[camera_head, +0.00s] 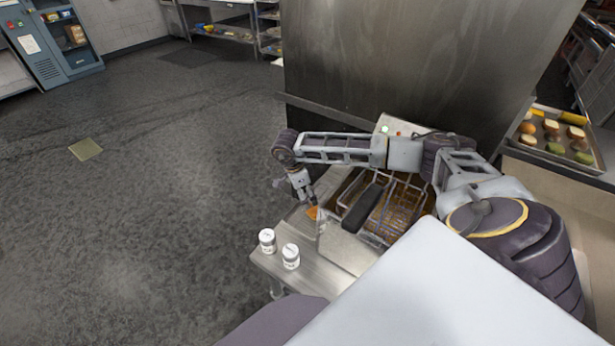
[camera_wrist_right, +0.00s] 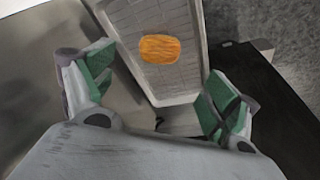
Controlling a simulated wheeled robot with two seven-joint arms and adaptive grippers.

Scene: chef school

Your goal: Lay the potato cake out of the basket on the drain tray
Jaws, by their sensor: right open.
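The potato cake (camera_wrist_right: 160,48) is a flat orange-brown piece, lying on the pale, grid-patterned drain tray (camera_wrist_right: 172,82) in the right wrist view. In the head view the cake is a small orange patch (camera_head: 312,213) just below my right gripper (camera_head: 303,195). My right gripper is open and empty; in the wrist view its green-padded fingers (camera_wrist_right: 158,75) stand apart, with the cake beyond them and not touched. The wire basket (camera_head: 405,212), with a black handle (camera_head: 362,208), sits at the fryer to the right of the gripper. My left gripper is not in view.
Two white jars (camera_head: 267,240) stand on the steel counter (camera_head: 315,268) near its front left corner. A tall steel panel (camera_head: 400,65) rises behind the fryer. A tray of bread and other food (camera_head: 550,150) stands at the right. Open floor lies left.

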